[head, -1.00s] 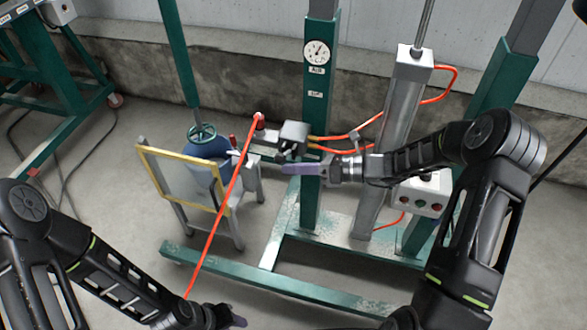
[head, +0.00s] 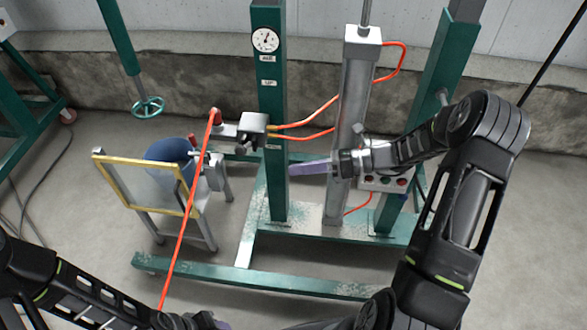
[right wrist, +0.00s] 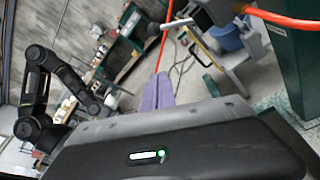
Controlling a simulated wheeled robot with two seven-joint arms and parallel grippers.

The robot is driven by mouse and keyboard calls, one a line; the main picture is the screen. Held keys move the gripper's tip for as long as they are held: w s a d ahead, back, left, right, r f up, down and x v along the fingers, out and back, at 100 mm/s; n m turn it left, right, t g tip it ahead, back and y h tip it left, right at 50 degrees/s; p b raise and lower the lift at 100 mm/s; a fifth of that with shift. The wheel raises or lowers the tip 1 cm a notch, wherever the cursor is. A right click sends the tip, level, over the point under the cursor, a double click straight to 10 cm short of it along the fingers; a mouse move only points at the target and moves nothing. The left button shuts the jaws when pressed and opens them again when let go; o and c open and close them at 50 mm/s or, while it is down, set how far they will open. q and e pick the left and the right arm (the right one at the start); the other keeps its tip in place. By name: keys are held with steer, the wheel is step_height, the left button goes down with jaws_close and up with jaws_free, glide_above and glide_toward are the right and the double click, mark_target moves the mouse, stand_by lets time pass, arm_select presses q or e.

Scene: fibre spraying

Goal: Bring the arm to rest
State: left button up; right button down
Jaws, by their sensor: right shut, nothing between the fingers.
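My right gripper (head: 308,168) is at the middle of the head view, with lavender fingers shut and empty. They point left, and their tips appear just to the right of the green post (head: 270,195). In the right wrist view the same fingers (right wrist: 157,92) lie together with nothing between them. My right arm is bent, with its elbow at the right.
A spray head (head: 252,124) is fixed at the green post, with orange hoses (head: 310,112). A taut orange line (head: 186,235) runs down toward my left arm. A yellow-edged frame (head: 122,160) and blue bucket (head: 168,156) stand left. A control box (head: 385,183) is behind my right forearm.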

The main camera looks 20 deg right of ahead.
stand_by(0.4)
steer(key=s+a+f+n+g+h, duration=0.1)
steer(key=s+f+n+g+h, duration=0.15)
steer(key=s+f+n, duration=0.35)
steer(key=s+f+n+g+h, duration=0.1)
steer(key=s+f+n+h, duration=0.2)
steer(key=f, duration=0.5)
steer(key=s+a+f+n+g+h, duration=0.1)
steer(key=s+f+n+g+h, duration=0.1)
steer(key=f+n+h, duration=0.45)
steer(key=s+a+n+y+p, duration=0.1)
steer(key=s+a+n, duration=0.4)
steer(key=a, duration=0.3)
steer(key=s+a+n+p, duration=0.1)
steer(key=s+a+n, duration=0.5)
steer(key=a+n, duration=0.1)
steer(key=shift+a+f+y+p, duration=0.25)
steer(key=shift+a+y+p, duration=0.15)
steer(key=shift+a, duration=0.35)
steer(key=shift+s+n, duration=0.1)
steer(key=shift+n, duration=0.15)
